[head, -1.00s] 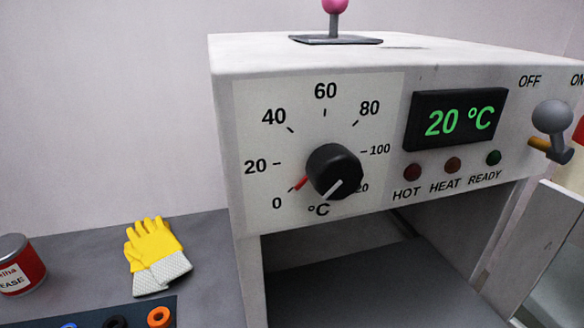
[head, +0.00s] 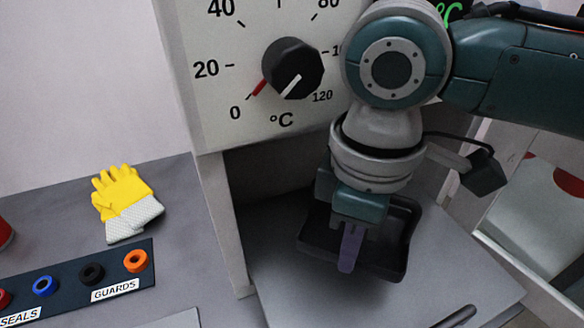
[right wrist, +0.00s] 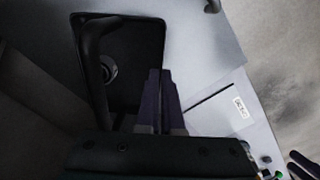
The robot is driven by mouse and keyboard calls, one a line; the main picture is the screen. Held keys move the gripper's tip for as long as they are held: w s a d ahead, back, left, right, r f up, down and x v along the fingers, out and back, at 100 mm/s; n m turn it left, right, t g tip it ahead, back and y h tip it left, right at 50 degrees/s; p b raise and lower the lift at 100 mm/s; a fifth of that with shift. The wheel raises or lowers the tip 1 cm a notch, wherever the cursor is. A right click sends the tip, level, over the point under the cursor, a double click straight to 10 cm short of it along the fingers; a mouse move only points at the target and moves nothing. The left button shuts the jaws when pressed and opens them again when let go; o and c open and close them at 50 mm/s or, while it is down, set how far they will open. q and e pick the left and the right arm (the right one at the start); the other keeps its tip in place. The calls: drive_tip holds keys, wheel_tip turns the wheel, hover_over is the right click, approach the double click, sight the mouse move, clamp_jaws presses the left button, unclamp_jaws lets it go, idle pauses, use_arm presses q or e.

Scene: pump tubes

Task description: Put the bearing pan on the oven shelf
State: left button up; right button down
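The dark bearing pan (head: 398,255) rests on or just above the grey oven shelf (head: 290,270), which sticks out of the oven mouth. In the right wrist view the pan (right wrist: 130,50) shows its inside, with a grey ring-shaped bearing (right wrist: 109,68) in it. My right gripper (head: 348,255) comes down from above at the pan's near wall. Its purple fingers (right wrist: 160,95) are close together over that wall and appear shut on it. Whether the pan's bottom touches the shelf is hard to tell. My left gripper is not in the head view.
The oven front (head: 215,90) with its dial (head: 292,68) rises just above and behind my right arm. An open door (head: 540,255) stands at the right. At left are yellow gloves (head: 125,200) and a dark rack of coloured rings (head: 70,285).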

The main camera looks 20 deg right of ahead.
sight(339, 284)
wheel_tip(339, 284, down, 4)
drive_tip(key=shift+r+b, duration=0.1)
drive_tip(key=shift+b, duration=0.4)
drive_tip(key=shift+w+f, duration=0.25)
drive_tip(key=shift+f, duration=0.3)
drive_tip(key=c, duration=1.5)
unclamp_jaws()
drive_tip(key=shift+f, duration=0.1)
drive_tip(key=shift+c, duration=0.2)
drive_tip(key=o, duration=0.5)
drive_tip(key=shift+c, duration=0.2)
